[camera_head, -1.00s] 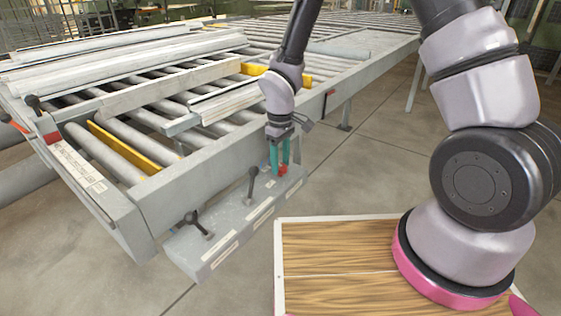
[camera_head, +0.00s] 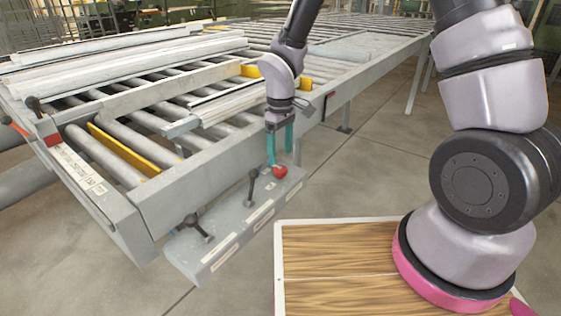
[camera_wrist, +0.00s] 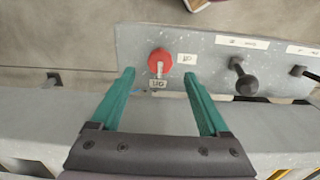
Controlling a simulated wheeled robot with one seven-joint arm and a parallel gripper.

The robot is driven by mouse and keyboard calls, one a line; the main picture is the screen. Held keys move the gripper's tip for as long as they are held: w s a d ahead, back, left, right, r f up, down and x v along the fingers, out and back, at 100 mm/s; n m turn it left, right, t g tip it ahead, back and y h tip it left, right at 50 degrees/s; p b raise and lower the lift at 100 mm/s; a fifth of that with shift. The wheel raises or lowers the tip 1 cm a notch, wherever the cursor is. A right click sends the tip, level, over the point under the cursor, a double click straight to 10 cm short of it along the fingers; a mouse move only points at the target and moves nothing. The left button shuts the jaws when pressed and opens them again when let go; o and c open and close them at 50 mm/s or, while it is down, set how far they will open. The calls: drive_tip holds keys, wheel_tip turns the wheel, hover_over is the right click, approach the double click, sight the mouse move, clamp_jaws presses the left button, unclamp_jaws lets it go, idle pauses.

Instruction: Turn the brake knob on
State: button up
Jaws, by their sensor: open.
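The red knob (camera_head: 280,171) is on top of the grey control box (camera_head: 228,222) at the conveyor's side, at its far end. In the wrist view the knob (camera_wrist: 160,60) has a pale pointer mark running down toward a small label (camera_wrist: 158,84). Another small label (camera_wrist: 187,59) is to its right. Their lettering is hard to read. My gripper (camera_head: 279,145) is open, its teal fingers above and just behind the knob. In the wrist view the gripper (camera_wrist: 158,72) has a finger on each side, apart from the knob, with nothing held.
Two black handles, one nearer the knob (camera_head: 251,187) and one farther (camera_head: 195,226), stand on the same box. The roller conveyor (camera_head: 190,165) carries pale profiles (camera_head: 125,60) behind it. A wooden-topped surface (camera_head: 340,262) is at lower right. Floor beside the box is clear.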

sight(281, 167)
wheel_tip(281, 167, up, 6)
drive_tip(key=shift+r, duration=0.15)
idle(0.3)
drive_tip(key=s+d+r+m+t+y, duration=0.1)
drive_tip(key=s+d+r+m+t, duration=0.15)
drive_tip(key=d+r+m, duration=0.9)
drive_tip(key=s+d+r+m+t, duration=0.1)
drive_tip(key=s+d+r+t, duration=0.1)
drive_tip(key=s+d+r, duration=0.3)
drive_tip(key=s+d+r+m+t+y, duration=0.1)
drive_tip(key=s+d+r, duration=0.3)
drive_tip(key=r, duration=0.6)
drive_tip(key=shift+s+d+r+m+t, duration=0.3)
drive_tip(key=shift+s+d+m+t, duration=0.15)
drive_tip(key=shift+d+t, duration=0.55)
